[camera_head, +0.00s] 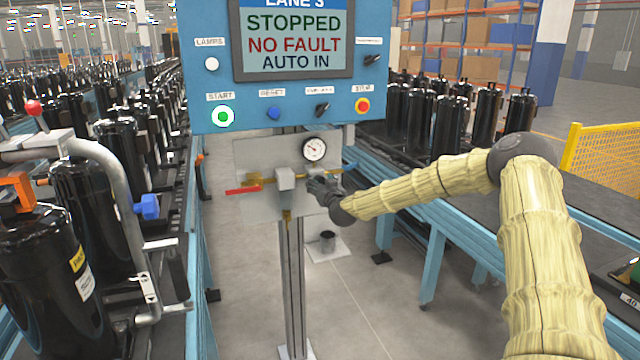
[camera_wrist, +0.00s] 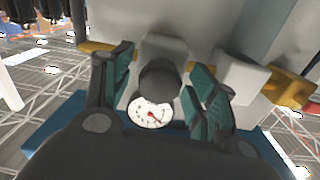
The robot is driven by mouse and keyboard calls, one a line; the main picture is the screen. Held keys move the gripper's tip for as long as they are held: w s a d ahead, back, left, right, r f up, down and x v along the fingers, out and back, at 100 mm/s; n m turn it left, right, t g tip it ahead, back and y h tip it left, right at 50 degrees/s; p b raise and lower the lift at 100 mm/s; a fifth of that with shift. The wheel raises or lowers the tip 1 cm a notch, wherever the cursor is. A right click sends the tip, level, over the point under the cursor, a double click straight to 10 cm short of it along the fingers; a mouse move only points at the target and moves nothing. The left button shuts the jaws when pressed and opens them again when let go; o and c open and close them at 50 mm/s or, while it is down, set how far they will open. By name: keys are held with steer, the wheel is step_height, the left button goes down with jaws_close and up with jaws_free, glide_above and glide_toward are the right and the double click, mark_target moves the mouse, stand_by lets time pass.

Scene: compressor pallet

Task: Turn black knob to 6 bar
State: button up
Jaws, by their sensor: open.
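The black knob (camera_wrist: 158,80) sits on a grey regulator body (camera_wrist: 165,48) in the wrist view. My gripper (camera_wrist: 162,84) is open, with one green-padded finger on each side of the knob and gaps showing between pads and knob. A round white gauge (camera_wrist: 151,114) with a red needle shows just beside the knob; its numbers are too small to read. In the head view, my gripper (camera_head: 318,185) is at the panel, just right of the grey regulator block (camera_head: 287,178) and below the gauge (camera_head: 314,149). The knob is hidden there by my gripper.
A blue control box (camera_head: 290,90) with a screen, buttons and switches hangs just above. A red-handled valve (camera_head: 243,190) is on the pipe at left. Black compressors (camera_head: 95,200) line the left conveyor. A conveyor (camera_head: 440,205) runs at right, beneath my arm.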

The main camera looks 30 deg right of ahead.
steer(key=c, duration=1)
steer(key=shift+c, duration=0.2)
